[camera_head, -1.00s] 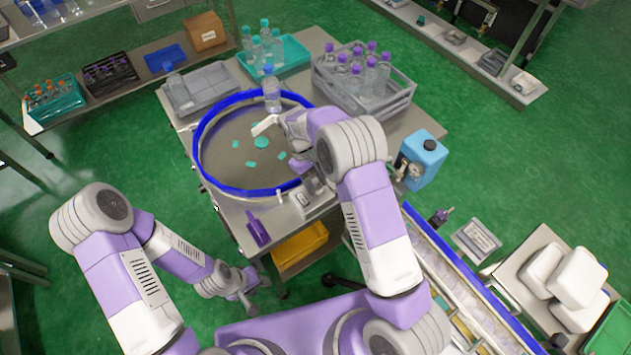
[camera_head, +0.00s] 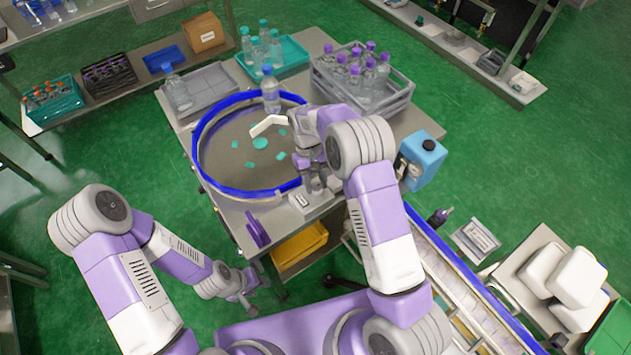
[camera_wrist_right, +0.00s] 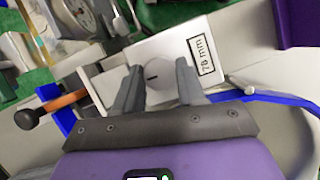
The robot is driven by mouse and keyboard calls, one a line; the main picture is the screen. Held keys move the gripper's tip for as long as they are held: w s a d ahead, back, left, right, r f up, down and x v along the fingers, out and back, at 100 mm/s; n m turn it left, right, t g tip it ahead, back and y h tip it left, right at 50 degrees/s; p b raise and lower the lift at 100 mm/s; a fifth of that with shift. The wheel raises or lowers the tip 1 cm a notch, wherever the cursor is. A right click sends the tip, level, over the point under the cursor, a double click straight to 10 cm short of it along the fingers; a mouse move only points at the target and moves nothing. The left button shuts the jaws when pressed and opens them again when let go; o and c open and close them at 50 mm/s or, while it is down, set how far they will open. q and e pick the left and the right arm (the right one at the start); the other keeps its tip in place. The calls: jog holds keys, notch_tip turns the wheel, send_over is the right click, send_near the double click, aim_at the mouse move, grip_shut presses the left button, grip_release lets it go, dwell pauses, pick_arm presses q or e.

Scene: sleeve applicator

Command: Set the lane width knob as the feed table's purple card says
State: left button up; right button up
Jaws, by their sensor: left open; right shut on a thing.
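The lane width knob (camera_wrist_right: 156,76) is a round white knob with a dark pointer line, on a white panel. A window beside it reads 78 mm (camera_wrist_right: 203,55). In the right wrist view my right gripper (camera_wrist_right: 157,88) has its fingers on both sides of the knob, shut on it. In the head view my right gripper (camera_head: 316,188) reaches down at the white unit by the feed table's front rim, and the arm hides the knob. A purple card-like piece (camera_head: 257,230) stands at the table's front edge; its writing cannot be read.
The round feed table (camera_head: 203,175) has a blue rim, with several teal pieces and a bottle on it. A grey crate of bottles (camera_head: 400,103) stands behind right. A blue canister (camera_head: 424,156) is close right of my right arm. A conveyor (camera_head: 450,275) runs at right front.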

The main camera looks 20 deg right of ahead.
jog(key=o, duration=1.1)
jog(key=shift+c, duration=0.2)
jog(key=shift+r, duration=0.1)
jog(key=v, duration=0.7)
jog(key=shift+r, duration=0.25)
jog(key=shift+w, duration=0.1)
